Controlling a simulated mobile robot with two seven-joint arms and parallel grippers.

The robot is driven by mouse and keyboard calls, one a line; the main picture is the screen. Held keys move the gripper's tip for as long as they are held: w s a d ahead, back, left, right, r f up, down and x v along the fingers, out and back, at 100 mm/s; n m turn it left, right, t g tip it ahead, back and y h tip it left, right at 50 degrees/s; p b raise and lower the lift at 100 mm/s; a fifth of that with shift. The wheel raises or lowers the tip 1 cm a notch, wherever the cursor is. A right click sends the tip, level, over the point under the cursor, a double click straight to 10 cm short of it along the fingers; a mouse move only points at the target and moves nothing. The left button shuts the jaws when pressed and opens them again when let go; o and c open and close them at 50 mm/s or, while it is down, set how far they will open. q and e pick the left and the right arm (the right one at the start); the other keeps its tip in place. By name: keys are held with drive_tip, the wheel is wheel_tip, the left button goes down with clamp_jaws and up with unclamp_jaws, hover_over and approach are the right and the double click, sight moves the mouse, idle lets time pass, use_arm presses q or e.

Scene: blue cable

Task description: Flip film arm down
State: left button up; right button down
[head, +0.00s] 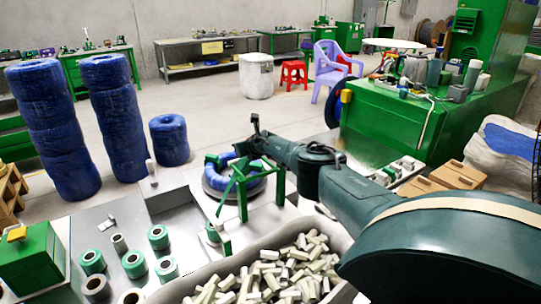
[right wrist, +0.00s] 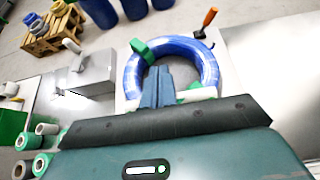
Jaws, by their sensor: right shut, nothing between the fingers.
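A blue cable coil (head: 257,183) lies on a round grey turntable (head: 212,191) in the head view, with a green frame (head: 243,200) of posts and slanted bars at its near side. I cannot tell which green bar is the film arm. My right gripper (head: 243,149) is over the coil's far side, shut and empty. In the right wrist view my gripper's fingers (right wrist: 157,82) are together over the middle of the coil (right wrist: 210,66). A green piece (right wrist: 144,50) rests across the coil's rim beyond them. My left gripper is not in view.
A grey bin of pale pieces (head: 232,247) stands in front of the turntable. Green and dark film rolls (head: 134,264) stand at the left. An orange-handled lever (right wrist: 208,18) rises beyond the coil. Stacked blue coils (head: 110,118) stand on the floor behind.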

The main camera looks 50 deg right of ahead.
use_arm(q)
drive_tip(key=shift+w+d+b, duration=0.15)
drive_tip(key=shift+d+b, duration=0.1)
drive_tip(key=shift+b, duration=0.15)
use_arm(e)
drive_tip(key=shift+w+f, duration=0.1)
drive_tip(key=shift+f, duration=0.25)
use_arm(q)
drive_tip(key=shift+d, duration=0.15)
use_arm(e)
drive_tip(key=shift+g, duration=0.4)
